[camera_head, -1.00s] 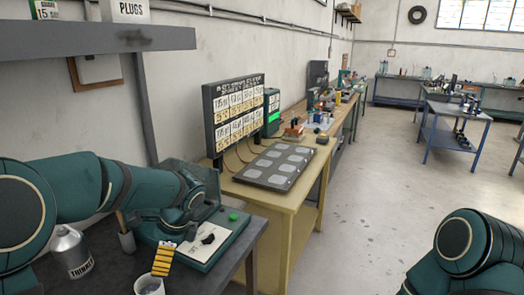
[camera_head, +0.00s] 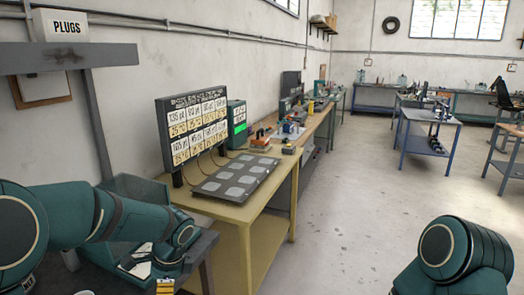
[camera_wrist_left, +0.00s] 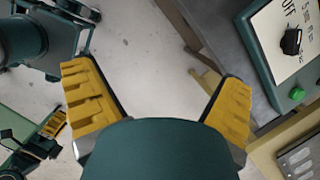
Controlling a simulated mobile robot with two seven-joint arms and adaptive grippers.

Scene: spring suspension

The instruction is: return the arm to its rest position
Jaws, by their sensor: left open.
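My left arm (camera_head: 75,220) comes in from the lower left in the head view, bent beside the dark bench. One yellow finger of my left gripper (camera_head: 165,287) shows at the bottom edge. In the left wrist view, the left gripper (camera_wrist_left: 160,95) has its two yellow fingers wide apart with nothing between them, over bare floor. My right arm (camera_head: 465,255) shows only as a rounded link at the lower right. In the left wrist view, what appears to be my right gripper (camera_wrist_left: 52,124) is at the left edge; its opening cannot be made out.
A switch box with a black knob (camera_wrist_left: 291,41) and green button (camera_wrist_left: 297,94) is close right of the left gripper in the wrist view. A yellow bench (camera_head: 245,213) carries a grey pad tray (camera_head: 205,188) and label board (camera_head: 162,125). Floor (camera_head: 345,200) to the right is clear.

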